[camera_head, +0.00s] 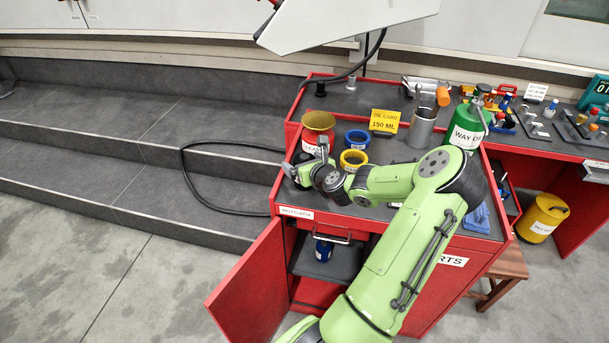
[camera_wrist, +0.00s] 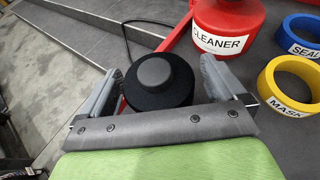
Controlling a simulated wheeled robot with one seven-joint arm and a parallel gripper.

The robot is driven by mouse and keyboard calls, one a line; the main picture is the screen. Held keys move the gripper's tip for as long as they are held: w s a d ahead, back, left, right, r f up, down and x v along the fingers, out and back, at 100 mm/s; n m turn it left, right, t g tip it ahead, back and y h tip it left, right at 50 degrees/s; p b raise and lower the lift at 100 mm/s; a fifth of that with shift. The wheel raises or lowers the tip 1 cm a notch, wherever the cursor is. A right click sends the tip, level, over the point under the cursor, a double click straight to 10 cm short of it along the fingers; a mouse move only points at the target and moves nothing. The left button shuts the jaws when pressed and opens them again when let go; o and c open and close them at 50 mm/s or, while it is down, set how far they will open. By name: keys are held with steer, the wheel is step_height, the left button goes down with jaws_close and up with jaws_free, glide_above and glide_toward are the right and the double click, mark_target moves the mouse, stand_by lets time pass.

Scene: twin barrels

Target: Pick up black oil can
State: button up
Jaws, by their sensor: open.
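The black oil can shows in the wrist view as a round black body (camera_wrist: 160,92) with a domed dark grey top. It stands between the two fingers of my gripper (camera_wrist: 160,76), with a visible gap on each side. Its lower front is hidden behind the gripper's palm. In the head view my gripper (camera_head: 303,158) is open over the left edge of the red cart's top, and the can is mostly hidden by the gripper there. No label on the can is visible.
A red cleaner container (camera_wrist: 228,25) stands close to the right finger. A yellow mask tape roll (camera_wrist: 290,84) and a blue seal roll (camera_wrist: 302,38) lie further right. The red cart door (camera_head: 250,290) hangs open below; a black cable (camera_head: 190,185) loops at left.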

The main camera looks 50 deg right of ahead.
steer(key=shift+w+d+f, duration=0.25)
steer(key=shift+w, duration=0.3)
steer(key=shift+r, duration=0.1)
steer(key=shift+c, duration=0.5)
steer(key=c, duration=1.2)
